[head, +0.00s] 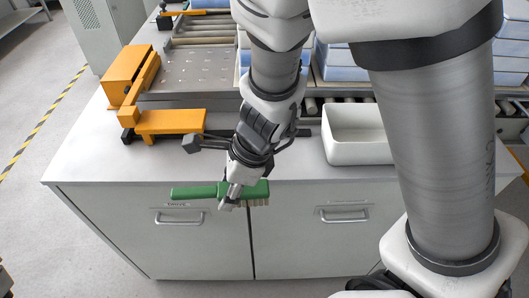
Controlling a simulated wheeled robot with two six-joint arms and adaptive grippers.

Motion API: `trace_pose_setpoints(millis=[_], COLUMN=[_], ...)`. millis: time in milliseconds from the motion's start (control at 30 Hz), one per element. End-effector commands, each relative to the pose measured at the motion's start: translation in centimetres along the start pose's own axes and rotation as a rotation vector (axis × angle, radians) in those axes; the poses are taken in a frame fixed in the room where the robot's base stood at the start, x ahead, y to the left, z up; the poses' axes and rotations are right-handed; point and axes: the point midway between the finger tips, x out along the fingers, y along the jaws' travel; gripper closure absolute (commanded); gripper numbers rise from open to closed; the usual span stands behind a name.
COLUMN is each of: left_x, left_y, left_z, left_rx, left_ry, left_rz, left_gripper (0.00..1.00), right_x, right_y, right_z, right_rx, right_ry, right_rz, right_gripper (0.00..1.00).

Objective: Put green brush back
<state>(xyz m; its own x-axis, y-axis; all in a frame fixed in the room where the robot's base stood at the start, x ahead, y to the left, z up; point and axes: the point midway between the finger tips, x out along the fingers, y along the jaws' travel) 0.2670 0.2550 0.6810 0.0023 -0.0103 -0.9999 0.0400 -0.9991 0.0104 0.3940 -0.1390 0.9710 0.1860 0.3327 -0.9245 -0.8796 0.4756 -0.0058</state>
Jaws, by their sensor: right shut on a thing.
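The green brush (195,192) is in the grip of my right gripper (230,198), which is shut on it near the middle. The brush lies roughly level across the picture, its thin handle to the left and its wider head with pale bristles to the right. The bristles point down. The brush shows in front of the cabinet's front face, just below the worktop's front edge. My gripper and wrist hide part of the brush. My left gripper is not in view.
An open white bin (358,152) stands on the worktop (300,164) to the right of my wrist. Orange clamp-like parts (170,122) and a perforated plate (195,68) are at the left. Blue-and-white blocks (340,70) stand on rollers behind. The cabinet doors (320,245) have handles.

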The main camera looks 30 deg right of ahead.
Motion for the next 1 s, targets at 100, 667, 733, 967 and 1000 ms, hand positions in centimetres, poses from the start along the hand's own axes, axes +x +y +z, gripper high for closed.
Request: trace_pose_setpoints(millis=[100,667,733,967,1000], left_x=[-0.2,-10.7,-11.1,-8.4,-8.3], left_y=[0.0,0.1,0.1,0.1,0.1], left_z=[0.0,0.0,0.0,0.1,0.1], left_rx=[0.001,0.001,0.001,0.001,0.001], left_ry=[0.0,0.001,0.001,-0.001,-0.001], left_rz=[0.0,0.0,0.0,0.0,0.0], left_gripper=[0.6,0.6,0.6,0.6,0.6], right_x=[-0.4,-1.8,-1.6,2.3,2.5], right_y=[-0.4,-13.2,-13.8,-14.6,-14.6], right_z=[-0.6,-5.8,-6.1,-8.1,-8.2], right_rx=[0.06,0.055,0.055,0.053,0.051], right_ry=[-0.005,-0.002,-0.002,-0.001,-0.001], right_rz=[-0.019,-0.018,-0.019,-0.019,-0.019], right_gripper=[0.88,0.88,0.88,0.88,0.88])
